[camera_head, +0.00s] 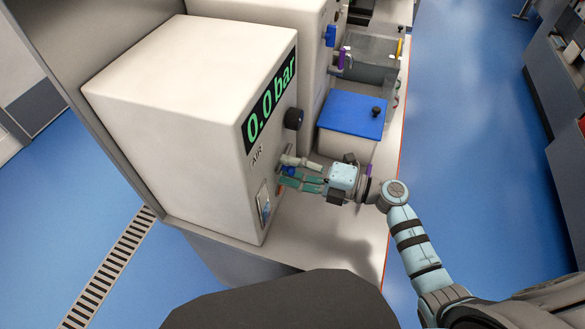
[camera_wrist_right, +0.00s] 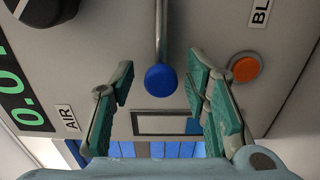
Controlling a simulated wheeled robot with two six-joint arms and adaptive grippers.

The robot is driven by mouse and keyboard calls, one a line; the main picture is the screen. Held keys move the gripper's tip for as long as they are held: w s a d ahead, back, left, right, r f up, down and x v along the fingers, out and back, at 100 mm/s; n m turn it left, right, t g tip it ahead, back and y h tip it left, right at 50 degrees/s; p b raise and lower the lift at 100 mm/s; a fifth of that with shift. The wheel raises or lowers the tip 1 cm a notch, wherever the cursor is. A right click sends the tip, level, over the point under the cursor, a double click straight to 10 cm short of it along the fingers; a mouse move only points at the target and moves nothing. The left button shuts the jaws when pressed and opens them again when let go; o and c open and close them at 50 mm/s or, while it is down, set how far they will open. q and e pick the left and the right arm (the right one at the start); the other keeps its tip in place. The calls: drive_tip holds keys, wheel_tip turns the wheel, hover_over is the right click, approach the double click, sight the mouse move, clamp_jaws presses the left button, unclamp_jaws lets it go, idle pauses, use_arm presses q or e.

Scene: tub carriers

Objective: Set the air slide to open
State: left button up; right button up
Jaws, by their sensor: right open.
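The white box (camera_head: 150,95) has a display (camera_head: 270,105) reading 0.0 bar and an AIR label, which also shows in the wrist view (camera_wrist_right: 68,117). A metal stem with a round blue end (camera_wrist_right: 161,80) sticks out of its front face; I cannot tell for sure that this is the air slide. My right gripper (camera_head: 287,172) is open at that face. In the wrist view its green-padded fingers (camera_wrist_right: 158,88) stand on both sides of the blue end, with gaps to each. My left gripper is not in view.
A black knob (camera_head: 294,118) sits above, an orange button (camera_wrist_right: 246,68) right of the stem in the wrist view. A blue-lidded tub (camera_head: 350,115) stands beside the box. The bench's front strip (camera_head: 335,235) is clear.

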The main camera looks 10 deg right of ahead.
drive_tip(key=shift+w, duration=0.1)
clamp_jaws()
drive_tip(key=shift+w+d+f, duration=0.1)
drive_tip(key=shift+w+f, duration=0.05)
drive_tip(key=w, duration=0.1)
drive_tip(key=w+d+b, duration=0.2)
drive_tip(key=w, duration=0.1)
drive_tip(key=shift+d+r, duration=0.2)
drive_tip(key=shift+d, duration=0.05)
unclamp_jaws()
drive_tip(key=shift+w+d+f, duration=0.1)
drive_tip(key=shift+w+d, duration=0.05)
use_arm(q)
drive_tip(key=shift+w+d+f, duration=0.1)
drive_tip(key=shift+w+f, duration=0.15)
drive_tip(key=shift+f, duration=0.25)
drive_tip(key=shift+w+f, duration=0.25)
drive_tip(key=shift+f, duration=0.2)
